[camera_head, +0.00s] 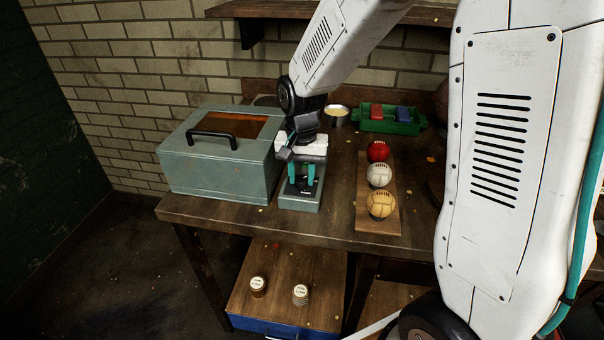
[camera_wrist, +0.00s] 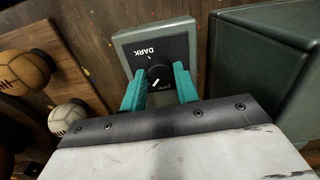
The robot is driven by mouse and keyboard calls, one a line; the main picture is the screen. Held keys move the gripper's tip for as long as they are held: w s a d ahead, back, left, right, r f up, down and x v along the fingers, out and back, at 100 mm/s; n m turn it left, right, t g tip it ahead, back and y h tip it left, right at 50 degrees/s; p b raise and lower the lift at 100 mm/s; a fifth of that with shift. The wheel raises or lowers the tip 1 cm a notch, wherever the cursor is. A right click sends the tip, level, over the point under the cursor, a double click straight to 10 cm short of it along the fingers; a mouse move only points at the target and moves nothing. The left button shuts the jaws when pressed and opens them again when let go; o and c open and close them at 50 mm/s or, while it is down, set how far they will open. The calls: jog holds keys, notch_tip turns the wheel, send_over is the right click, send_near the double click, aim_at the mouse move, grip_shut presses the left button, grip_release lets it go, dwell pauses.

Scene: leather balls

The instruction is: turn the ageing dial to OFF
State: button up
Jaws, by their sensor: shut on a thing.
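The ageing dial (camera_wrist: 158,74) is a round black knob with a white pointer line, on a black plate marked DARK, with a second label partly hidden beside the knob. The plate is on a small grey-green control box (camera_head: 300,203) at the table's front edge. My gripper (camera_head: 303,184) points down over this box. In the wrist view its teal fingers (camera_wrist: 160,88) stand on both sides of the knob and are shut on it. The pointer line is slanted; I cannot tell exactly which label it points at.
A grey-green case (camera_head: 215,170) with a black handle and amber window stands left of the control box. A wooden board (camera_head: 377,221) with red, white and tan balls lies right. A green tray (camera_head: 392,127) and a round tin (camera_head: 337,112) stand behind. Two small jars (camera_head: 300,294) sit below.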

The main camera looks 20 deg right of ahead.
aim_at(302, 179)
jog(key=n, duration=0.8)
jog(key=shift+n, duration=0.4)
dwell(0.4)
jog(key=o, duration=1)
jog(key=shift+r, duration=0.15)
notch_tip(302, 179, up, 8)
jog(key=shift+f, duration=0.2)
